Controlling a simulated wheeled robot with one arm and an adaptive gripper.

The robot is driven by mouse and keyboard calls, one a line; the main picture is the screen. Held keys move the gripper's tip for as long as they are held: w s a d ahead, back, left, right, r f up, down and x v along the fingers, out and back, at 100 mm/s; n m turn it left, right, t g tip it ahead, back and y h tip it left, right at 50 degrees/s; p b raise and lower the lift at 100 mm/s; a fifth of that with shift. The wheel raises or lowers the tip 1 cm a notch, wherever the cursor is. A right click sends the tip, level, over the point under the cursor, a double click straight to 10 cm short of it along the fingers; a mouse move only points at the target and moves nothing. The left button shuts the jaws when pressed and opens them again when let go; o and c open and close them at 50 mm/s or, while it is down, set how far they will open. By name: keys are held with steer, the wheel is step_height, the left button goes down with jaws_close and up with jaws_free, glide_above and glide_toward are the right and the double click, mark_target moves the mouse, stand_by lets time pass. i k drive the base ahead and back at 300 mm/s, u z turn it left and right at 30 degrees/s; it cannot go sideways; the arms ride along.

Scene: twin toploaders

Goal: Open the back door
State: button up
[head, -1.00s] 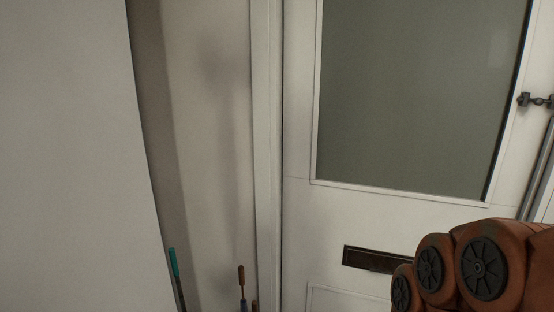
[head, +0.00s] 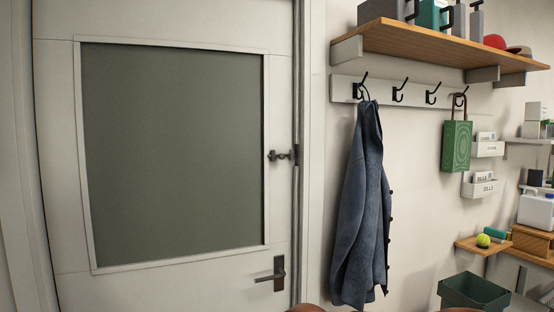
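The back door (head: 180,262) is pale, with a large dark grey glass pane (head: 172,150), and fills the left half of the head view. It looks shut in its frame. A dark lever handle (head: 275,275) sits low at its right edge. Above it, a small dark bolt or latch (head: 281,155) sits at the same edge; I cannot tell whether it is fastened. Only slivers of rust-brown parts of my arm show at the bottom edge. My gripper is not in view.
A blue jacket (head: 363,215) hangs from a hook rail (head: 385,92) right of the door, under a wooden shelf (head: 445,48). A green bag (head: 456,147) hangs farther right. A dark green bin (head: 474,292) stands below, near a low wooden ledge (head: 482,248).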

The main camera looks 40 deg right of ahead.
mark_target(158, 122)
steer(key=k, duration=0.2)
steer(key=z, duration=1.15)
steer(key=i, duration=0.5)
steer(key=u, duration=0.05)
steer(key=k, duration=0.5)
steer(key=u, duration=1.15)
steer(key=i, duration=0.7)
steer(key=z, duration=0.45)
